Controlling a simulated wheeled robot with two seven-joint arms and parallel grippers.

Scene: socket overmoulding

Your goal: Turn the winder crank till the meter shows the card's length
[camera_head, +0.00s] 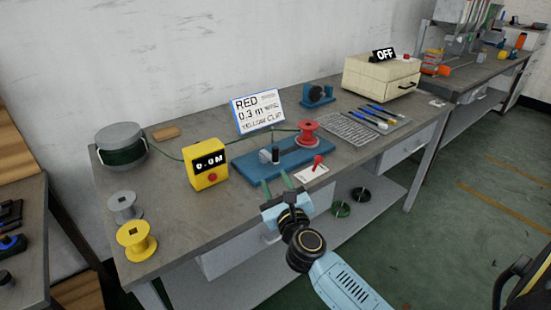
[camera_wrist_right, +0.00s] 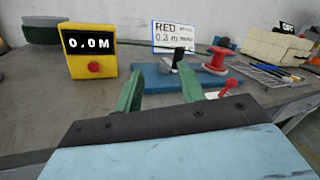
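The winder has a blue base (camera_head: 247,167) with a red spool (camera_head: 307,130) at its far right end. Its crank (camera_head: 275,153), with an upright black grip, stands near the front left of the base. The yellow meter (camera_head: 207,175) reads 0.0 M, also in the right wrist view (camera_wrist_right: 82,62). The card (camera_head: 258,110) reads "RED 0.3 m YELLOW CLIP". My right gripper (camera_head: 278,184) is open and empty, just in front of the crank and apart from it. In the right wrist view its green fingers straddle the crank's line (camera_wrist_right: 160,90). My left gripper is out of view.
A green cord runs from the drum (camera_head: 121,146) past the meter to the red spool. A small red lever (camera_head: 317,162) on a white plate stands right of the gripper. Grey (camera_head: 124,207) and yellow (camera_head: 136,240) spools stand at left.

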